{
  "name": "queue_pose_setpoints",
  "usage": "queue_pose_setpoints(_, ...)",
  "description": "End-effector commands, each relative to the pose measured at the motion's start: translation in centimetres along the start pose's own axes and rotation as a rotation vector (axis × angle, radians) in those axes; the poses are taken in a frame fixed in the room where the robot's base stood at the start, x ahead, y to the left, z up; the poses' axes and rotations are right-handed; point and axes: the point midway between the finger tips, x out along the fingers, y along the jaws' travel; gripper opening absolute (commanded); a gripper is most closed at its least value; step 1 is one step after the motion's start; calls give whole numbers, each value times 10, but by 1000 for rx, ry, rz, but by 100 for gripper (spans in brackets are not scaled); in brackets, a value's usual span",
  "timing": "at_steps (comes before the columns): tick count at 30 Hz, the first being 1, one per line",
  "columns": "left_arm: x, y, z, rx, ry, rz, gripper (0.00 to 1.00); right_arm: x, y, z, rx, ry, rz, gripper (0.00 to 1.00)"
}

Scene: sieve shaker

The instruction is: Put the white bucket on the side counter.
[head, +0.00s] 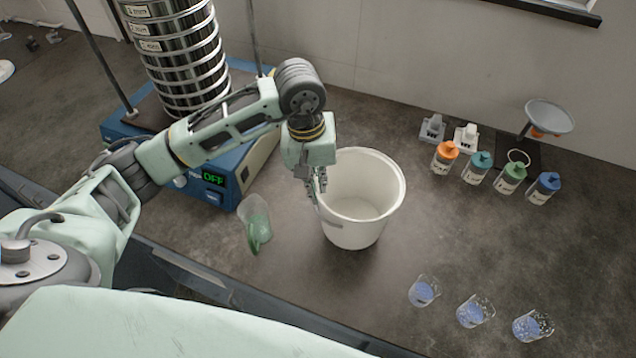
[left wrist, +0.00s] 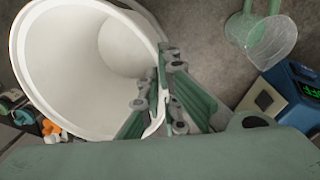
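The white bucket (head: 350,232) stands upright and empty on the dark counter, in the middle of the head view. In the left wrist view the bucket (left wrist: 50,60) fills the upper left, with its mouth toward the camera. My left gripper (head: 316,181) is at the bucket's left rim, pointing down. In the left wrist view the left gripper (left wrist: 160,95) straddles the rim, one finger inside the bucket and one outside. My right gripper is not in view.
A sieve shaker (head: 183,60) with a blue base stands behind my left arm. Several bottles (head: 477,167) and a balance-like stand (head: 549,117) are at the right. Several beakers with blue contents (head: 474,311) stand at the front right.

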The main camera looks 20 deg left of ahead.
Motion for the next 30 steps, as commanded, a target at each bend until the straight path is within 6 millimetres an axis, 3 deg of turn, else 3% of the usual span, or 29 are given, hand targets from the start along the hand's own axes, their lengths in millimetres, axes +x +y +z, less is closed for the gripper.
queue_pose_setpoints(6, 20, -2, 0, -1, 0, 1, 0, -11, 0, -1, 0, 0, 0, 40)
queue_pose_setpoints(17, 24, -2, 0, 0, 2, 2, 0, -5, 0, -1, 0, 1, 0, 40)
queue_pose_setpoints(25, 23, -2, 0, 0, 0, 0, 23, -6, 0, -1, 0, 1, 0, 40)
queue_pose_setpoints(30, 23, -2, 0, 0, 0, 0, 23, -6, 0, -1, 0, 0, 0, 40)
